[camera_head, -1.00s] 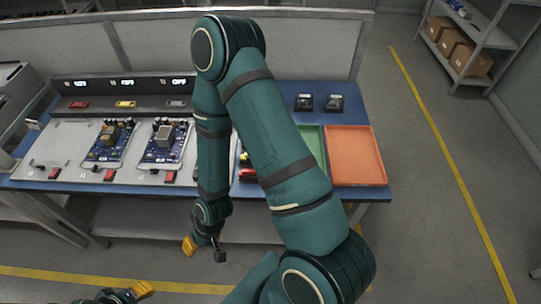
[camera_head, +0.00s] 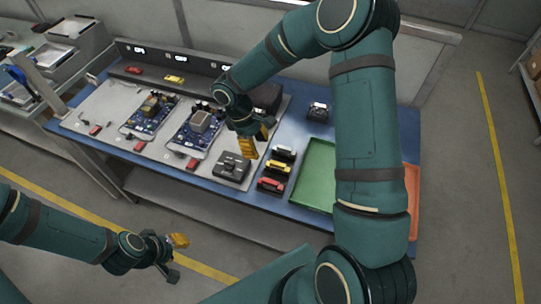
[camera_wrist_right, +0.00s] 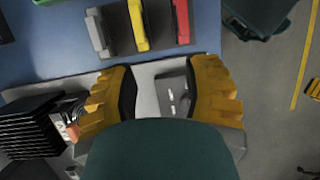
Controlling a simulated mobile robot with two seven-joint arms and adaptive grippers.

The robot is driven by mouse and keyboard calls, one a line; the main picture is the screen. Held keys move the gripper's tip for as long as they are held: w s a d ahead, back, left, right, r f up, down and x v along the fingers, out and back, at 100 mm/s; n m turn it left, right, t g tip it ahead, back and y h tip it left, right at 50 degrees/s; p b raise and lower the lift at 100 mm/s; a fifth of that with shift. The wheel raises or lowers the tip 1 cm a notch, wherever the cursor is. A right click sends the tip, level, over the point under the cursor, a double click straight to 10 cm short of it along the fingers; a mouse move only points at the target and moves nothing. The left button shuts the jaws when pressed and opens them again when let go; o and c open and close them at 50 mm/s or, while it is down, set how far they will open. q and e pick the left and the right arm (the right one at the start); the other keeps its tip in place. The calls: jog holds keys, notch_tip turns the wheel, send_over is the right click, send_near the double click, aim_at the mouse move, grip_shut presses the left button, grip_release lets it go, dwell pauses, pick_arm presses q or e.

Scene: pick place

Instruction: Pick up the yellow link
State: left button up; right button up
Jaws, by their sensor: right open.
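The yellow link (camera_head: 277,169) lies in a row on the blue table, between a grey link (camera_head: 284,153) and a red link (camera_head: 271,185). In the right wrist view the yellow link (camera_wrist_right: 138,25) is beyond the fingertips, with the grey link on its left and the red one on its right. My right gripper (camera_head: 257,143) is open and empty, above the table to the left of the row. In its own view the yellow-padded fingers (camera_wrist_right: 160,95) stand wide apart, with a dark box between them below. My left gripper (camera_head: 174,259) is open and empty in front of the table.
A green tray (camera_head: 312,186) is right of the links; an orange tray (camera_head: 412,205) is partly behind my right arm. A dark box (camera_head: 231,168) sits left of the links. Circuit boards (camera_head: 196,130) lie farther left. Another small yellow piece (camera_head: 174,79) is on the back ledge.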

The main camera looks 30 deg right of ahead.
aim_at(276, 163)
jog(key=shift+h, duration=0.4)
jog(key=d+f, duration=0.1)
jog(key=f, duration=0.1)
jog(key=d+f, duration=0.1)
jog(key=f, duration=0.1)
jog(key=s+d+f+b, duration=0.1)
jog(key=d+f, duration=0.1)
jog(key=shift+s, duration=0.1)
jog(key=shift+b+x, duration=0.3)
jog(key=shift+x, duration=2.45)
jog(key=shift+d, duration=0.1)
jog(key=shift+c, duration=0.5)
grip_shut()
